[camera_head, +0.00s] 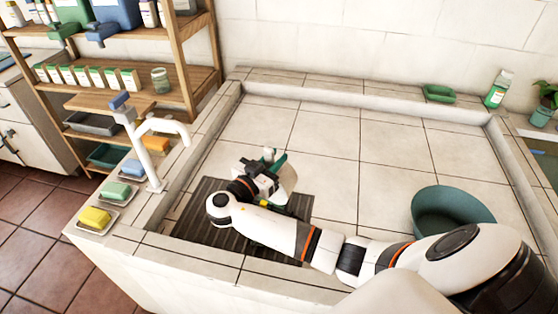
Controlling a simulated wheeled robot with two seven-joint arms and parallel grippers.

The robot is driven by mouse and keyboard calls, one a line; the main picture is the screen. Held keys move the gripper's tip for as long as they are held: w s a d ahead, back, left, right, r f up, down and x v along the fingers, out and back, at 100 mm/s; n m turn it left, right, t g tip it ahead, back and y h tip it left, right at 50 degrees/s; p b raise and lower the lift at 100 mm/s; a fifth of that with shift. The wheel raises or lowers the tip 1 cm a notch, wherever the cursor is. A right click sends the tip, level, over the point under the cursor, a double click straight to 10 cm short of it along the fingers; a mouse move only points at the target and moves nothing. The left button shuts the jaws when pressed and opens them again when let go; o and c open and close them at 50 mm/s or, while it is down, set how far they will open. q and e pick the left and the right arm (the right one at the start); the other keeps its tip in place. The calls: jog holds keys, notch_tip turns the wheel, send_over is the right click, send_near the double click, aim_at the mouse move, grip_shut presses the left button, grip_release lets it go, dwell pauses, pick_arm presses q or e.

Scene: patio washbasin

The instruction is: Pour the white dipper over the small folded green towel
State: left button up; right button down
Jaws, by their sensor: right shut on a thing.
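My right gripper (272,182) is over the dark ribbed mat in the basin. It is shut on a white object that I take to be the white dipper (287,183), partly hidden by the gripper. A dark green strip shows beside the fingers; I cannot tell what it belongs to. A small green block (115,190) lies on a dish on the left ledge; I cannot tell whether it is the folded green towel or a soap. No other folded green towel can be made out. My left gripper is not in view.
The ribbed mat (196,213) lies at the basin's front left. A green bowl (452,207) stands at the right, close to my arm. A white tap (147,150) and yellow (95,217) and blue (133,168) blocks line the left ledge. The basin's middle tiles are clear.

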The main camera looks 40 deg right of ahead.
jog(key=shift+s+a+f+h+b, duration=0.1)
jog(key=shift+s+a+h+b, duration=0.05)
jog(key=shift+a+h+b, duration=0.35)
jog(key=shift+s+a+f+h+b, duration=0.15)
jog(key=shift+a+h+b, duration=0.15)
jog(key=shift+a+b, duration=0.25)
jog(key=shift+s+a+r+t+b, duration=0.15)
jog(key=shift+a+r+t+b, duration=0.05)
jog(key=shift+a+t+b, duration=0.15)
dwell(0.4)
